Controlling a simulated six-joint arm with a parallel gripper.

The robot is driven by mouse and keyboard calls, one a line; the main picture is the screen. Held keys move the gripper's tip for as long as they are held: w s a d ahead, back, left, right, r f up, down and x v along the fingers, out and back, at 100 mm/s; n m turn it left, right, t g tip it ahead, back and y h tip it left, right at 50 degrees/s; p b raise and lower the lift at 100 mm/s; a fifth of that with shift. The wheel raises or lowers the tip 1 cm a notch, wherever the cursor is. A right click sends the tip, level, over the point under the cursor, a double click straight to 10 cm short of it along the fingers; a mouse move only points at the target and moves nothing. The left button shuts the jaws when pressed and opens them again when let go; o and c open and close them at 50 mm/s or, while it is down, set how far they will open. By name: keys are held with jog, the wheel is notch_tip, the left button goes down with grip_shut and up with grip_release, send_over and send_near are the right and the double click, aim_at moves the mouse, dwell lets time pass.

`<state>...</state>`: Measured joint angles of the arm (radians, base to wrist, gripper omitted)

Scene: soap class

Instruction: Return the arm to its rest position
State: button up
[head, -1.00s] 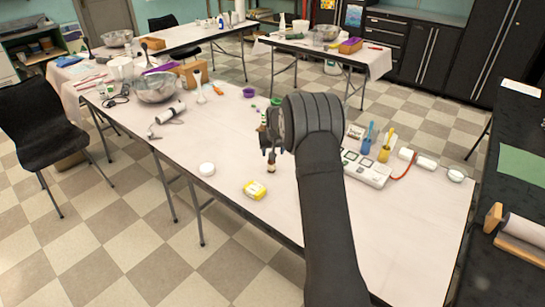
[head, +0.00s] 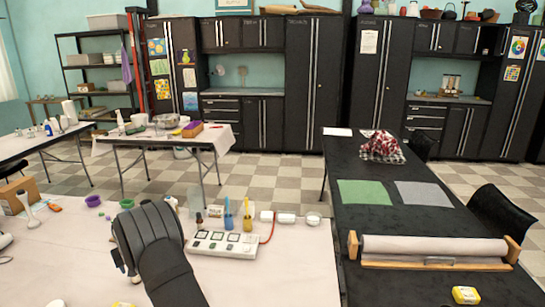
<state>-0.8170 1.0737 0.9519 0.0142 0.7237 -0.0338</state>
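My arm reaches up from the bottom of the head view over the left, pale-topped table (head: 285,275). My gripper (head: 124,264) shows only in part, at the left side of the dark wrist. The wrist hides most of its fingers, so I cannot tell how far they are apart. I see nothing clearly held in it.
Right of my wrist stand a white device with square pads (head: 222,244), a blue tool holder (head: 228,221) and a yellow one (head: 248,222). A black table (head: 400,235) on the right carries a roll on a wooden holder (head: 435,247).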

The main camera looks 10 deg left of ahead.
jog(key=x, duration=0.7)
jog(key=shift+f, duration=0.25)
jog(key=shift+r, duration=0.1)
jog(key=shift+r, duration=0.15)
jog(key=v, duration=1.2)
jog(key=x, duration=1.2)
jog(key=shift+f, duration=0.4)
jog(key=r, duration=0.5)
jog(key=shift+w+d, duration=0.15)
jog(key=shift+d, duration=0.2)
jog(key=shift+d+r, duration=0.15)
jog(key=shift+d, duration=0.05)
